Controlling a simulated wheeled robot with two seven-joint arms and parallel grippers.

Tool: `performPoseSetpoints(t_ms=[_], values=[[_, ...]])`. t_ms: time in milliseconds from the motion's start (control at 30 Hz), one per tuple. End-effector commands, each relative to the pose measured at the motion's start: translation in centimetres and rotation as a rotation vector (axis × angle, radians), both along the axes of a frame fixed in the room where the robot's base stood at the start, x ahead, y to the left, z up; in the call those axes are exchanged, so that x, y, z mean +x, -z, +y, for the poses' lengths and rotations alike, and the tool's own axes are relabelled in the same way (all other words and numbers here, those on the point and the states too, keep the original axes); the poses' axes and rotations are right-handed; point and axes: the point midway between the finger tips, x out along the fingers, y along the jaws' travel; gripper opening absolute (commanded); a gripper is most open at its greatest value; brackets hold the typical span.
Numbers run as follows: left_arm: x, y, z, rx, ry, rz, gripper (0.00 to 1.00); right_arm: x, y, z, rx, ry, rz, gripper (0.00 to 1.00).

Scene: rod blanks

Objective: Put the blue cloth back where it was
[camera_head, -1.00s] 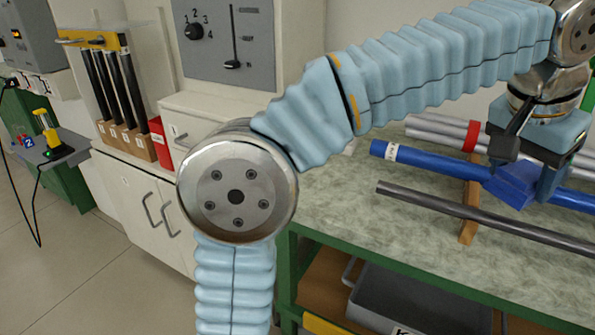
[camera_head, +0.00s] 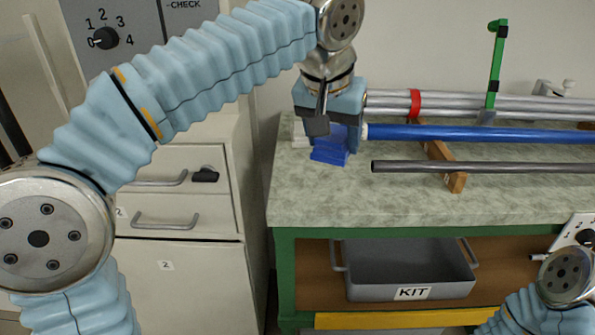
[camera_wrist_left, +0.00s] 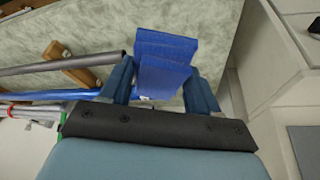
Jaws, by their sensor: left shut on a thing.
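The blue cloth (camera_head: 330,154) is folded and hangs between the fingers of my left gripper (camera_head: 335,138), at the bench's left end. In the left wrist view the cloth (camera_wrist_left: 165,62) shows as flat blue folds in the shut jaws (camera_wrist_left: 162,92). The blue rod (camera_head: 470,133) lies on the wooden rests, its left end just right of the gripper. I cannot tell whether the cloth touches the bench top or the rod. My right gripper is out of view; part of the right arm shows at lower right.
The green-framed bench (camera_head: 330,205) has bare top left of and in front of the rods. A dark rod (camera_head: 490,167) lies in front, silver rods (camera_head: 450,101) behind. A grey KIT tray (camera_head: 405,275) sits on the shelf below. A drawer cabinet (camera_head: 185,255) stands left.

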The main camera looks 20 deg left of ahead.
Motion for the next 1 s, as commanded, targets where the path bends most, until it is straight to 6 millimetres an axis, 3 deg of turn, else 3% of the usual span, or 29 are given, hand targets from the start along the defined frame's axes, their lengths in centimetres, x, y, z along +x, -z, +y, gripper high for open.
performPoseSetpoints(t_ms=[100, 300, 467, 700, 1000], values=[[1.6, 2.2, 2.7, 0.002, -0.004, 0.003, 0.33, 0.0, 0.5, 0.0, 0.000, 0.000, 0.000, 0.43], [3.0, 5.3, 4.9, 0.000, 0.000, 0.001, 0.33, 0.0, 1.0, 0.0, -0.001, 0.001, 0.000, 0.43], [3.5, 6.4, 5.6, 0.000, 0.001, 0.001, 0.33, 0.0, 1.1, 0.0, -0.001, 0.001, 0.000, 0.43], [3.7, 9.7, 6.0, 0.001, 0.003, 0.001, 0.33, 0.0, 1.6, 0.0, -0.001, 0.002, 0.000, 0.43], [3.7, 10.0, 6.0, 0.000, 0.002, -0.001, 0.33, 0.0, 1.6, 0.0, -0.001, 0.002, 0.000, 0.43]])
